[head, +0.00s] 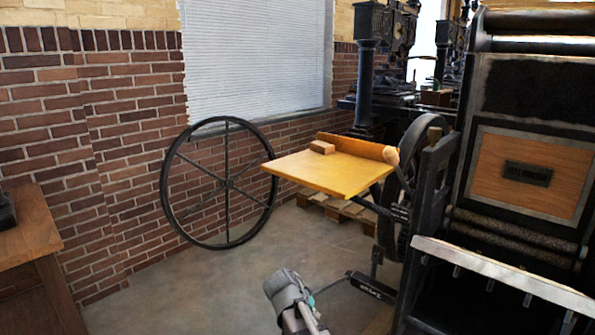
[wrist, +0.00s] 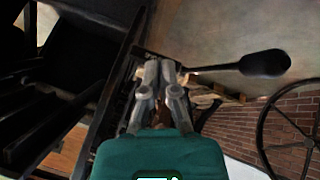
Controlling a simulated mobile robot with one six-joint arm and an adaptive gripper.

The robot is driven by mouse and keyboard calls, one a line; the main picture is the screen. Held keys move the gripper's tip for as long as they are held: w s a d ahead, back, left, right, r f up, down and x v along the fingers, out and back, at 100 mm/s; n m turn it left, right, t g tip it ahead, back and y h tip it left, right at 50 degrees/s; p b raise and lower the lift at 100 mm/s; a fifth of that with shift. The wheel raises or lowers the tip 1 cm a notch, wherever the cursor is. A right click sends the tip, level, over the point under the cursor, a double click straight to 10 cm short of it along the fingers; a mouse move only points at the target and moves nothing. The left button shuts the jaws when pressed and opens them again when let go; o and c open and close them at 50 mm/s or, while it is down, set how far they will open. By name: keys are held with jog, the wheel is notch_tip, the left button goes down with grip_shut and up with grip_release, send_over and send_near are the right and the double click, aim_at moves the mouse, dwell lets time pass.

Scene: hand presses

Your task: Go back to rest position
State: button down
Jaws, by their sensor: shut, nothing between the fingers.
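My gripper (wrist: 163,68) shows in the wrist view, its two grey fingers drawn together above the teal body, with nothing between them. In the head view, my grey arm end (head: 288,290) is at the bottom middle, with a small bit of teal at its right side; the fingers cannot be made out there. The same kind of dark handle (wrist: 262,64) shows beyond the fingers, to the right, in the wrist view. Its distance from the fingers is unclear.
The large hand press (head: 525,180) fills the right side. A spoked wheel (head: 228,187) leans by the brick wall. A wooden table (head: 25,235) stands left. Floor between is clear.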

jog(key=s+d+f+n+g+y, duration=0.35)
jog(key=s+d+n+y, duration=0.2)
jog(key=s+d, duration=0.75)
notch_tip(320, 180, up, 37)
jog(key=p, duration=3.6)
jog(key=shift+a+f+m, duration=0.2)
jog(key=shift+a+m, duration=0.05)
jog(key=shift+m, duration=0.2)
